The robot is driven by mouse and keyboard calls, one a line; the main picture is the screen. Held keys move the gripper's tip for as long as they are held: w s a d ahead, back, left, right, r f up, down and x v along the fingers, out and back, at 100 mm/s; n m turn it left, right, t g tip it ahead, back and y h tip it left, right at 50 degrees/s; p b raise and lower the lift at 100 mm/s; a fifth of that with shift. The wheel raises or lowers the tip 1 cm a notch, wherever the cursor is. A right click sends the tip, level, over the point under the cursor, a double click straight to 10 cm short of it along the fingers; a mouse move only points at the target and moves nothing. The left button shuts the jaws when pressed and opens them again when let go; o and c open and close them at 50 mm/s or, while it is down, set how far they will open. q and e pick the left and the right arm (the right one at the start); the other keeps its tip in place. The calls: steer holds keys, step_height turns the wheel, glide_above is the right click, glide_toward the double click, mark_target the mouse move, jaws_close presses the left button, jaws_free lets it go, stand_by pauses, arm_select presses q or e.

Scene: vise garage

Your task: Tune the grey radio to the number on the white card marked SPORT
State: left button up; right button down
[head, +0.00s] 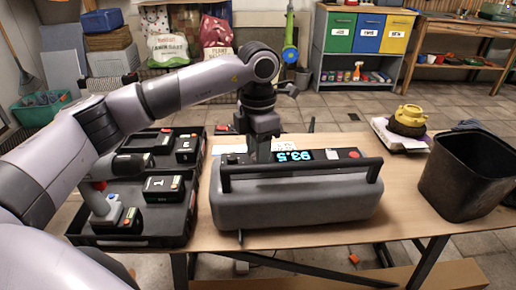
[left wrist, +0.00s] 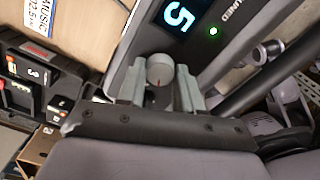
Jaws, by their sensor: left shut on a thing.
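The grey radio (head: 297,203) lies on the wooden table, its black handle along the near side. Its lit blue display (head: 293,156) appears to read 93.5; the left wrist view shows the final 5 (left wrist: 180,18). A green light (left wrist: 213,31) glows beside the word TUNED. My left gripper (head: 262,152) points down at the radio's top. In the left wrist view its fingers (left wrist: 160,88) are shut on the round grey knob (left wrist: 160,68), which has a red mark. A white card (left wrist: 37,17) reads MUSIC with a number ending in 2.5. I cannot read a SPORT card. My right gripper is out of view.
A black tray (head: 128,240) with batteries and a drill stands left of the radio. A black bin (head: 462,175) stands at right. Bare table lies between the radio and the bin.

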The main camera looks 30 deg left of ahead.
arm_select(q)
steer(key=shift+m, duration=0.5)
steer(key=o, duration=1)
steer(key=shift+o, duration=0.2)
steer(key=shift+r, duration=0.1)
steer(key=shift+r+p, duration=0.3)
steer(key=shift+r, duration=3.2)
